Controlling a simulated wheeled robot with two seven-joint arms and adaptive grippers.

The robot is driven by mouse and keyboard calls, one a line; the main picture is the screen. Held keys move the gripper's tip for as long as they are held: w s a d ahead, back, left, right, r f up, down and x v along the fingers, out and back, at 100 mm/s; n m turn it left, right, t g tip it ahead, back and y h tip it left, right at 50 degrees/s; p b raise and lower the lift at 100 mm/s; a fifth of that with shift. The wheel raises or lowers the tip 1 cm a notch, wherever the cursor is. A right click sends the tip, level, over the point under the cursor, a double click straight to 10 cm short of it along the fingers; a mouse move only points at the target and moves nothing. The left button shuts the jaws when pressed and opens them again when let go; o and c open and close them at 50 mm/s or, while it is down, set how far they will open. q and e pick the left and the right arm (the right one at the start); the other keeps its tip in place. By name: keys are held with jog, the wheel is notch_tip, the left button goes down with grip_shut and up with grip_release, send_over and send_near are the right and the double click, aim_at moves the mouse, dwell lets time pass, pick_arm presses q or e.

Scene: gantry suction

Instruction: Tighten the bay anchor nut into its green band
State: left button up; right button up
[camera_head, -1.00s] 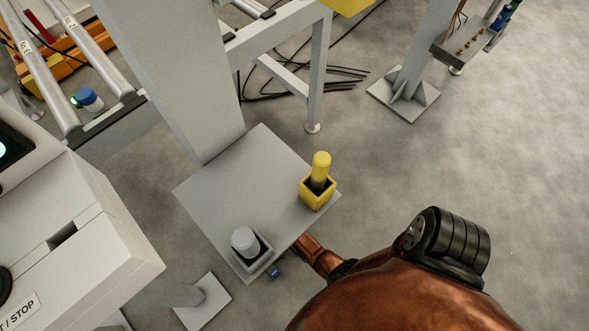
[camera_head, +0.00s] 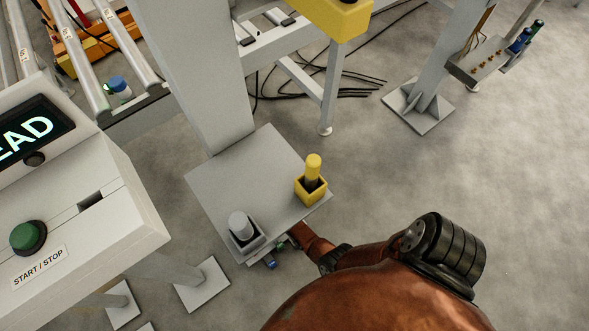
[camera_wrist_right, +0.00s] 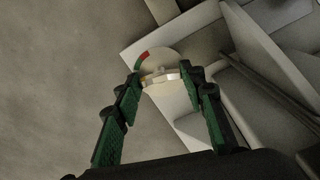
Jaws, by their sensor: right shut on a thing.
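In the right wrist view, the anchor nut (camera_wrist_right: 162,76) is a pale metal hex piece in front of a round, light dial plate (camera_wrist_right: 160,60). A red mark (camera_wrist_right: 143,56) shows on the plate's upper left rim, with a little green just below it beside the left finger. My right gripper (camera_wrist_right: 159,78) has its two green and black fingers on either side of the nut, shut on it. In the head view, my copper right arm reaches under the grey shelf plate, which mostly hides its far end. My left gripper is not in view.
The grey shelf plate (camera_head: 230,180) carries a yellow socket with a yellow peg (camera_head: 313,170) and a grey socket with a grey peg (camera_head: 239,225). A console with a green START / STOP button (camera_head: 27,237) stands left. Open floor (camera_head: 520,180) lies right.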

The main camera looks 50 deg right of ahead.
jog(key=shift+s, duration=0.1)
dwell(0.3)
jog(key=o, duration=1.2)
jog(key=shift+c, duration=0.2)
notch_tip(320, 180, up, 12)
jog(key=shift+c, duration=0.6)
